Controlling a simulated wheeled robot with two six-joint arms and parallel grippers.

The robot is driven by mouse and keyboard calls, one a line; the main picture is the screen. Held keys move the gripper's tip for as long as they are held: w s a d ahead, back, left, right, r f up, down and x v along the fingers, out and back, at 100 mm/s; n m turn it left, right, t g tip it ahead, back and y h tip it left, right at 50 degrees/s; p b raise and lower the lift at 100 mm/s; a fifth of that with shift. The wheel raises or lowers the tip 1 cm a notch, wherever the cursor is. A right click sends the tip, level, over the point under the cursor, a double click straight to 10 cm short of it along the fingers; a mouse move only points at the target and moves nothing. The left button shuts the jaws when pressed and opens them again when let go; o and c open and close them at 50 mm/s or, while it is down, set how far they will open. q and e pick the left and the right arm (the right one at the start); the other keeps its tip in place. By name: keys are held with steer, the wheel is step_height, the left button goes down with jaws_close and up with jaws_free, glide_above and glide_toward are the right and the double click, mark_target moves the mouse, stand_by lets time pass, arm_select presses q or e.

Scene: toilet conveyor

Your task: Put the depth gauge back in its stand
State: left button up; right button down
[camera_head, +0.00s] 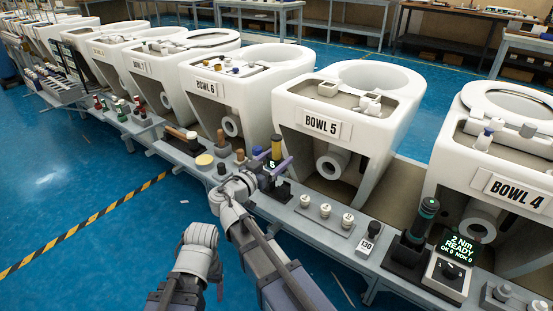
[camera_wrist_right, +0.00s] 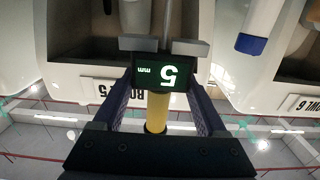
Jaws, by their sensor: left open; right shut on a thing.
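Bowl 5 (camera_head: 372,112) and Bowl 6 (camera_head: 236,101) stand behind the shelf. Several white-knobbed pieces (camera_head: 326,210), a 130 block (camera_head: 366,246) and a torque tool (camera_head: 421,222) are to the right. Wooden-handled tools (camera_head: 221,142) are to the left.

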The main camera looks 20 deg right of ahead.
steer(key=shift+f+b, duration=2.1)
steer(key=shift+f, duration=0.1)
arm_select(q)
step_height(320, 180, down, 4)
steer(key=shift+f, duration=0.25)
arm_select(e)
jaws_free()
steer(key=shift+s, duration=0.1)
